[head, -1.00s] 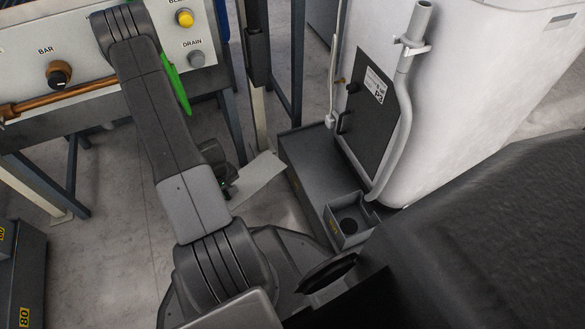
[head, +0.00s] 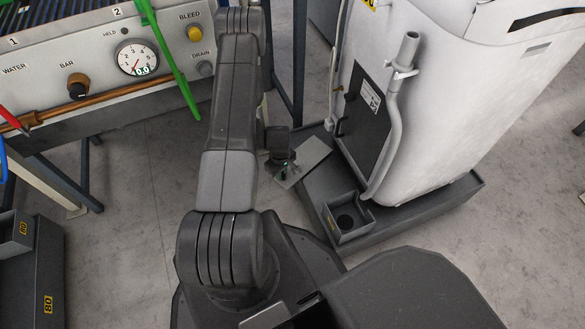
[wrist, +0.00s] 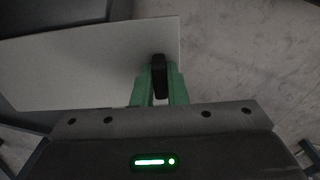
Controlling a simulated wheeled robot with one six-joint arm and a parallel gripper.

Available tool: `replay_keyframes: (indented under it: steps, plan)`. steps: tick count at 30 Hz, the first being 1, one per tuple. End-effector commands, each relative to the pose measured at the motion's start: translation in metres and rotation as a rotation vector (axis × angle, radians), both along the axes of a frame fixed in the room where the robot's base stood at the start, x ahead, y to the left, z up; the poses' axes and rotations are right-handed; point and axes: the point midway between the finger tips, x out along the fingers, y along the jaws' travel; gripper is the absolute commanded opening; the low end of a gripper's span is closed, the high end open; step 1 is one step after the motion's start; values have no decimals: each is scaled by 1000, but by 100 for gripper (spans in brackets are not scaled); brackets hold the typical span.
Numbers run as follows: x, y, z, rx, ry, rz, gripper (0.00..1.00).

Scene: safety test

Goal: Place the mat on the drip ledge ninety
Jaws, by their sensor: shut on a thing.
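The mat (head: 312,153) is a thin, flat, pale grey sheet. My gripper (head: 282,173) is shut on one edge of it and holds it at the left edge of a dark grey ledge (head: 425,207) under a white cabinet. The mat's right part overlaps the ledge's left corner in the picture; I cannot tell whether they touch. In the wrist view the mat (wrist: 75,68) reaches left from the green fingers of my gripper (wrist: 158,78), over a dark surface at upper left. The ledge's yellow marking is too small to read.
An open square box (head: 346,222) stands at the ledge's front left corner. The white cabinet (head: 440,100) with a grey hose (head: 385,150) rises from the ledge. Left are a gauge panel (head: 110,75) and dark units (head: 35,260) marked 80. Floor between is clear.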

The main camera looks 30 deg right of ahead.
Motion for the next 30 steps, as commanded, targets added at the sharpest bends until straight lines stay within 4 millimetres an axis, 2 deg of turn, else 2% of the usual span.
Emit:
replay_keyframes:
  steps: [6, 13, 26, 27, 29, 30]
  plan:
    - [-2, -14, 0, 0, 0, -1, 0]
    - [-6, -48, 0, 0, 0, -3, 0]
    - [-6, -45, -11, 0, 0, 0, 0]
    - [-6, -45, -9, 0, 0, 0, 20]
    - [-6, -44, -9, 1, 1, 0, 32]
    - [-6, -44, -9, 1, 1, 0, 34]
